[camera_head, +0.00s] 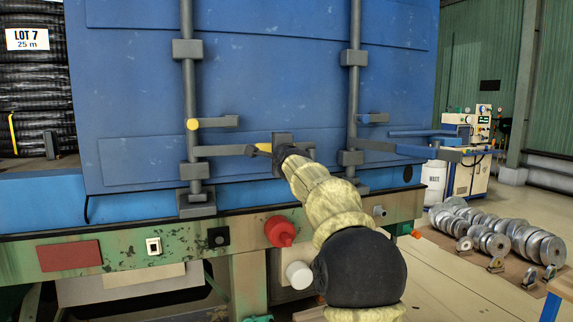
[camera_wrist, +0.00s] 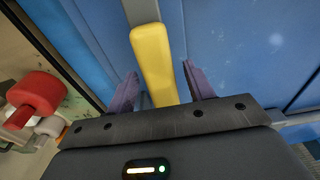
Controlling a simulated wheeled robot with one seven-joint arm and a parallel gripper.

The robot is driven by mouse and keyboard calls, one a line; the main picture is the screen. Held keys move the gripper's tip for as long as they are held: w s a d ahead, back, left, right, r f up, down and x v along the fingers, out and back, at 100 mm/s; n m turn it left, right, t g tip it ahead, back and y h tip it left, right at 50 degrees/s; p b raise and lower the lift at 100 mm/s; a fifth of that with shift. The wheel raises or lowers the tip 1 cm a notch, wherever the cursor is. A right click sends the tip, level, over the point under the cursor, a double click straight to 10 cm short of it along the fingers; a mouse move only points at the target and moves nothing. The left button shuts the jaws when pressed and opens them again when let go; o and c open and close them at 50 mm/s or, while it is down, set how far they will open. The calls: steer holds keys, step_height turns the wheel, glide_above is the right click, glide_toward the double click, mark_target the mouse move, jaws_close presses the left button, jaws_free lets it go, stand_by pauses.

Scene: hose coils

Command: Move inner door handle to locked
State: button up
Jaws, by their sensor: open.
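A grey door handle (camera_head: 222,151) runs right from the left lock rod on the blue container door and ends in a yellow grip (camera_head: 263,148). My gripper (camera_head: 280,152) is at this grip, with its fingers partly hidden by my arm. In the wrist view, the yellow grip (camera_wrist: 154,62) lies between the two purple fingers of my open gripper (camera_wrist: 161,82), with gaps on both sides. A second grey handle (camera_head: 400,149) extends right from the right lock rod, sticking out past the door. A grey bracket (camera_head: 281,139) sits beside the left handle's grip.
The left lock rod (camera_head: 189,80) and right lock rod (camera_head: 354,90) stand vertical on the door. A red cylinder (camera_head: 281,231) and a white one (camera_head: 299,274) stick out from the green frame below. Metal discs (camera_head: 490,236) lie on the floor at right.

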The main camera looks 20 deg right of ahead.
steer(key=s+a+b, duration=0.2)
steer(key=s+b, duration=0.5)
steer(key=s, duration=0.7)
steer(key=shift+s+a, duration=0.15)
steer(key=shift+a, duration=0.05)
